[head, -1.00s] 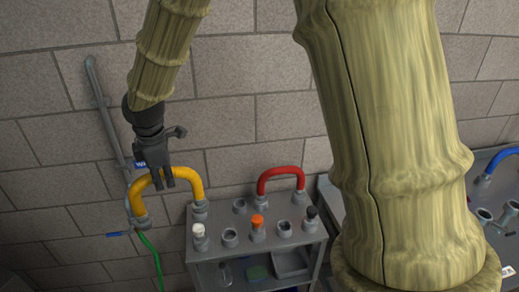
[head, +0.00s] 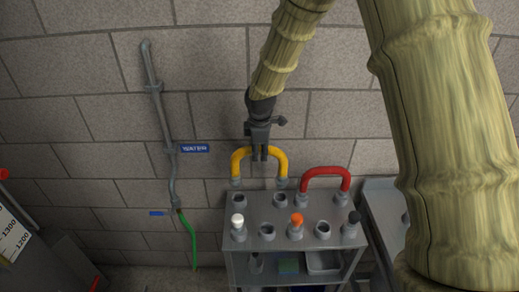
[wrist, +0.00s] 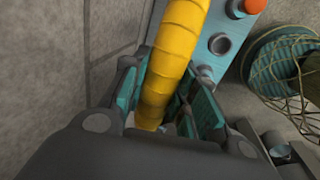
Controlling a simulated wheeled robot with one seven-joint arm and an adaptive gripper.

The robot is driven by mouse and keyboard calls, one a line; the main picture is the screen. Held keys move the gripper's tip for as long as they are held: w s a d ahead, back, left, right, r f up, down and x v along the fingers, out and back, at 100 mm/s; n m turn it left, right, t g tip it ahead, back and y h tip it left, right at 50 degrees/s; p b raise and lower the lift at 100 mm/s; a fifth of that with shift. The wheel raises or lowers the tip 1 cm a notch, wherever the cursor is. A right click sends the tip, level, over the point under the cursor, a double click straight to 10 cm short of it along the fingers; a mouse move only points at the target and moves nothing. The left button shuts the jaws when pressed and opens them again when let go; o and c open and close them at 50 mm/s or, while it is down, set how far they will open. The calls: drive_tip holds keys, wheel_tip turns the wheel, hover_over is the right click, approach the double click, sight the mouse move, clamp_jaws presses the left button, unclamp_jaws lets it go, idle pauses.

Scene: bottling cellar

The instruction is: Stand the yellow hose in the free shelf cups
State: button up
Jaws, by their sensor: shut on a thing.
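The yellow hose (head: 277,157) is an arch with both grey ends pointing down. My gripper (head: 259,154) is shut on the top of its arch. In the wrist view the yellow hose (wrist: 172,62) runs between the fingers of my gripper (wrist: 165,105). The hose ends appear just behind or above two open back-row cups, the left cup (head: 240,200) and the right cup (head: 280,199), on the grey shelf (head: 250,220). Both cups show dark openings. I cannot tell the exact height of the ends above the shelf.
A red hose (head: 325,171) stands in cups just right of the yellow one. In front are white (head: 237,220), orange (head: 296,219) and black (head: 354,217) stoppers and open cups. The wall has a pipe (head: 172,172), a green hose (head: 188,232) and a water sign (head: 195,148).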

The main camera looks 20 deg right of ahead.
drive_tip(key=w+f, duration=0.1)
drive_tip(key=f, duration=0.1)
drive_tip(key=w+d+f, duration=0.1)
drive_tip(key=w+f, duration=0.1)
drive_tip(key=shift+p, duration=0.35)
drive_tip(key=shift+s+f, duration=0.1)
wheel_tip(320, 180, down, 8)
drive_tip(key=b, duration=0.4)
drive_tip(key=shift+r, duration=0.25)
idle(0.5)
drive_tip(key=shift+f+b, duration=0.3)
drive_tip(key=shift+f, duration=0.1)
idle(1.1)
drive_tip(key=o, duration=1.1)
